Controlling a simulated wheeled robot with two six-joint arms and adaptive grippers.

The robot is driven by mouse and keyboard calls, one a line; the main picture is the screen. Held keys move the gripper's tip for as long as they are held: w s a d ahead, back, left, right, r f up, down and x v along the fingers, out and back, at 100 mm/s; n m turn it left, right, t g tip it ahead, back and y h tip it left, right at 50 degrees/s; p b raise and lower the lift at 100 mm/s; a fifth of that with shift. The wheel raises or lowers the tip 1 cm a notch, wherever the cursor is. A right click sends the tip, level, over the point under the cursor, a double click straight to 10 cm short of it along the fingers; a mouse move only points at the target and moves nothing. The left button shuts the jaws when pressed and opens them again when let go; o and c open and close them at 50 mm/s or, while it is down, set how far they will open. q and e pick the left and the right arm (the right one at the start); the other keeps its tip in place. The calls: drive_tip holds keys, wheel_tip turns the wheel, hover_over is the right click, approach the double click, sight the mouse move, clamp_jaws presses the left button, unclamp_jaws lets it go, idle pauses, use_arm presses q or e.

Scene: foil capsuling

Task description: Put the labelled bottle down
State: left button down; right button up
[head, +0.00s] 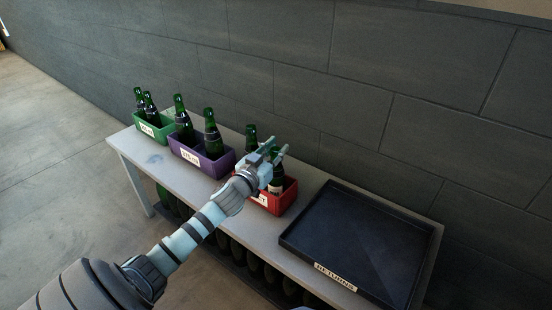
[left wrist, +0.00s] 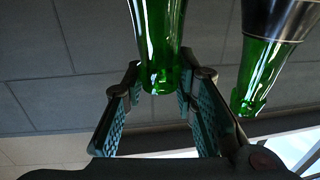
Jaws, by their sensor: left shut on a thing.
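My left gripper (head: 277,149) is over the red bin (head: 287,201), shut on a green bottle (head: 276,180). The bottle is upright, with a pale label low on its body, and its lower part is in or just over the bin. I cannot tell whether its base touches the bin floor. In the left wrist view, the green glass of this bottle (left wrist: 158,40) is between the two padded fingers (left wrist: 162,80). A second green bottle (head: 251,136) stands beside it to the left, partly hidden by my gripper. My right gripper is not in view.
A purple bin (head: 203,165) and a green bin (head: 152,132) with green bottles stand to the left on the table (head: 142,157). An empty dark tray (head: 355,245) marked RETURNS lies at the right. A block wall (head: 330,95) rises behind. Several dark objects fill the shelf below.

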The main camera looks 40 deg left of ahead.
use_arm(q)
drive_tip(key=shift+w+f, duration=0.1)
drive_tip(key=shift+f, duration=0.05)
drive_tip(key=c, duration=1.3)
unclamp_jaws()
drive_tip(key=shift+f, duration=0.1)
